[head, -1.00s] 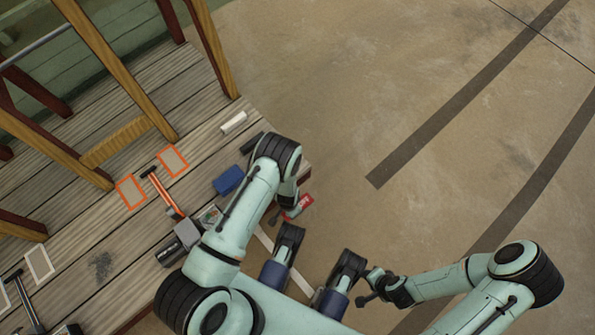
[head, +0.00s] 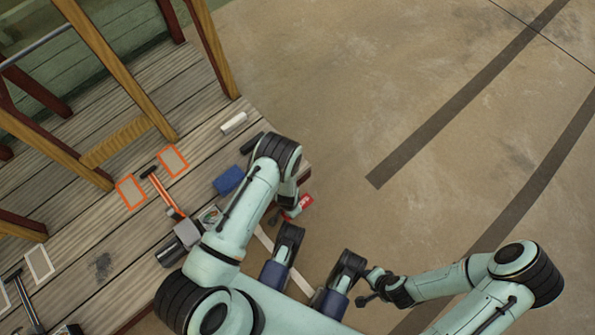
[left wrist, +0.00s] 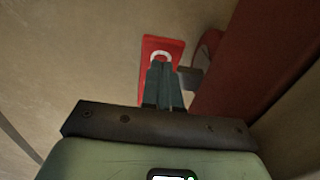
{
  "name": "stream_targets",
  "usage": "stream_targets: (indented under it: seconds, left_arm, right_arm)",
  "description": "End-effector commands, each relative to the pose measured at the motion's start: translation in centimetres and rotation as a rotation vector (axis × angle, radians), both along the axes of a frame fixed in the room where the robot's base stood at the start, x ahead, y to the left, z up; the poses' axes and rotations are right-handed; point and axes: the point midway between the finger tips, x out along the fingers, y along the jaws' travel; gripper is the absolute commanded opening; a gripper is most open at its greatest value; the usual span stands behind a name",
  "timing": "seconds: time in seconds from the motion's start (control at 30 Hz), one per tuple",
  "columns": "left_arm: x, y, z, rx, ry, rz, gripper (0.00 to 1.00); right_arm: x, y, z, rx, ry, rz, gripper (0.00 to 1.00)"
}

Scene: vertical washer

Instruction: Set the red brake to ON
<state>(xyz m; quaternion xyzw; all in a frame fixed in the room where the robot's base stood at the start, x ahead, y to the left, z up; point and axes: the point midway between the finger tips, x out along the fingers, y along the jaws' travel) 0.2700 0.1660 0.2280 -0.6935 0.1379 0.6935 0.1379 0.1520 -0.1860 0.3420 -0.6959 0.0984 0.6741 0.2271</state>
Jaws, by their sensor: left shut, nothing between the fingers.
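A red plate (head: 305,202) with a pale marking is at the deck's edge in the head view, partly hidden by my left arm. In the left wrist view the red plate (left wrist: 160,52), with a white ring mark, is just beyond the fingertips. My left gripper (left wrist: 165,65) is shut with nothing between its fingers; contact with the plate cannot be told. I cannot tell which red part is the brake. My right gripper (head: 368,290) is off the deck; its jaws are unclear.
The plank deck (head: 110,245) has wooden posts at upper left. A blue block (head: 229,180), a white cylinder (head: 233,122) and a grey box (head: 187,232) stand near my left arm. A dark red beam (left wrist: 255,60) is close right of the left gripper. Open floor lies right.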

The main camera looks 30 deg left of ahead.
Motion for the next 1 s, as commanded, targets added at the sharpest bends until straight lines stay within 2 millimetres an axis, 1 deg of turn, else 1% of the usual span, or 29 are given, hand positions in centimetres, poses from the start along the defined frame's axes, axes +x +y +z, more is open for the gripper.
stream_targets:
  seconds: [0.47, 1.0]
  left_arm:
    - [0.00, 0.00, -0.05, 0.000, 0.000, 0.000, 0.00]
    - [-0.01, 0.00, -0.90, 0.000, 0.000, 0.000, 0.00]
  right_arm:
    - [-0.01, 0.00, -0.04, 0.000, 0.001, 0.000, 0.43]
    - [0.07, 0.01, -0.70, 0.000, 0.001, 0.000, 0.43]
